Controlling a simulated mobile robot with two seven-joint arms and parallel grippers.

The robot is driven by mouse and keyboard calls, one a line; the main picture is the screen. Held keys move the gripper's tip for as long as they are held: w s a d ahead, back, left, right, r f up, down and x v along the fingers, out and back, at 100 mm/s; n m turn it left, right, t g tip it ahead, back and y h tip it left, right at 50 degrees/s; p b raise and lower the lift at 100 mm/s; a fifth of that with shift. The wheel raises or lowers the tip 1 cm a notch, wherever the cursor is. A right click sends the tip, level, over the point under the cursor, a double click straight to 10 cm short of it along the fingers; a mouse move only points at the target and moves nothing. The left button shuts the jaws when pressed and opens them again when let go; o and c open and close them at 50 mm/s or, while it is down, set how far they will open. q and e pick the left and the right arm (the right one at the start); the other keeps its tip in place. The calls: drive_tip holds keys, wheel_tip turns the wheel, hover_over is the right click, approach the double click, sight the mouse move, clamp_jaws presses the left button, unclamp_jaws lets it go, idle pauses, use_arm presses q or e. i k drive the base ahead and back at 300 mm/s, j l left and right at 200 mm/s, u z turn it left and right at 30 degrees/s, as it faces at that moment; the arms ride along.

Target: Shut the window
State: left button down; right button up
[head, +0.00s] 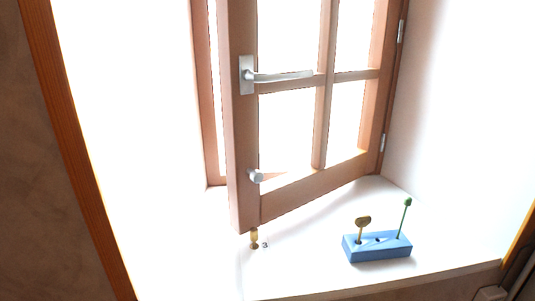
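The wooden-framed window sash (243,140) stands open, swung inward from the hinges (382,142) on its right side. Its free left edge is away from the wooden fixed frame (203,100), with a gap between them. A silver lever handle (283,76) on the sash points right, about level. A small silver knob (256,176) sits lower on the same upright. Neither of my grippers shows in the head view.
On the white sill (310,270), a blue block (378,247) holds a brown-topped peg (362,228) and a green pin (404,217). A small brass-coloured object (254,239) stands below the sash's lower left corner. The sill's left part looks clear.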

sight(252, 203)
drive_tip(key=l+u, duration=0.25)
drive_tip(key=l, duration=0.4)
drive_tip(key=l+u, duration=0.2)
drive_tip(key=l, duration=0.45)
drive_tip(key=k+z, duration=0.1)
